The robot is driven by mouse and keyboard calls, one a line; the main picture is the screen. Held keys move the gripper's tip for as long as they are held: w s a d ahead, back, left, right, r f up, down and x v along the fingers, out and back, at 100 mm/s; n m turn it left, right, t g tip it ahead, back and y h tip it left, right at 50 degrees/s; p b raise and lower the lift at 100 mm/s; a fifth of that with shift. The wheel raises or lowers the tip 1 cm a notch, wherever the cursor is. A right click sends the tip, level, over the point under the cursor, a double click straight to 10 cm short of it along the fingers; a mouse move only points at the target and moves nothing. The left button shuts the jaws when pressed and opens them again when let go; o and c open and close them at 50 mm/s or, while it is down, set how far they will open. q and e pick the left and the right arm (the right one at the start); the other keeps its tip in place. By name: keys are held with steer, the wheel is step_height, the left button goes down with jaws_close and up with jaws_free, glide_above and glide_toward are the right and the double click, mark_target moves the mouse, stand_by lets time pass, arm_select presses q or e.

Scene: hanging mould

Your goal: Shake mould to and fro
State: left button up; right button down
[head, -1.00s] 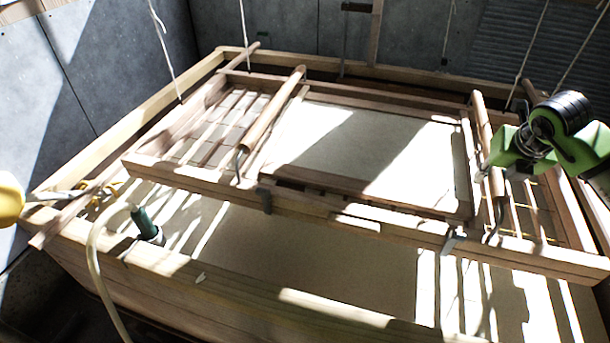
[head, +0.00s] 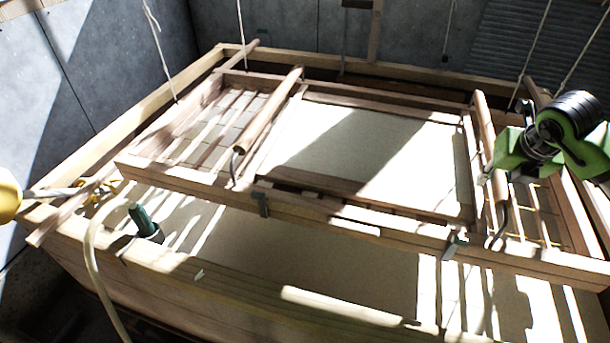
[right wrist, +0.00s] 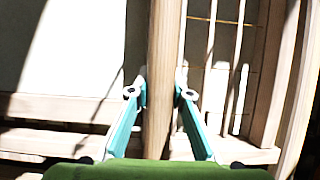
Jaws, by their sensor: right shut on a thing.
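The mould (head: 190,178) is a wooden frame hung on white ropes above a large wooden vat, with a pale screen (head: 365,145) in its middle. Two round wooden handles cross it front to back, a left handle (head: 268,112) and a right handle (head: 485,130). My green right gripper (head: 492,168) is shut on the right handle. In the right wrist view its teal fingers (right wrist: 160,93) lie on both sides of the handle (right wrist: 162,40). I do not see my left gripper.
The vat's front wall (head: 250,300) runs along the near side. A pale hose (head: 93,260), a green fitting (head: 144,222) and a yellow part (head: 9,196) are at the left. White ropes (head: 243,35) hang down around the mould. Grey walls (head: 100,50) stand behind.

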steer(key=shift+s+a, duration=0.2)
steer(key=shift+s, duration=0.65)
steer(key=shift+w, duration=0.1)
steer(key=w, duration=0.2)
steer(key=w+d, duration=0.1)
steer(key=w, duration=0.2)
steer(key=w+d+p, duration=0.1)
steer(key=w, duration=0.1)
steer(key=shift+w, duration=0.4)
steer(key=shift+s, duration=0.1)
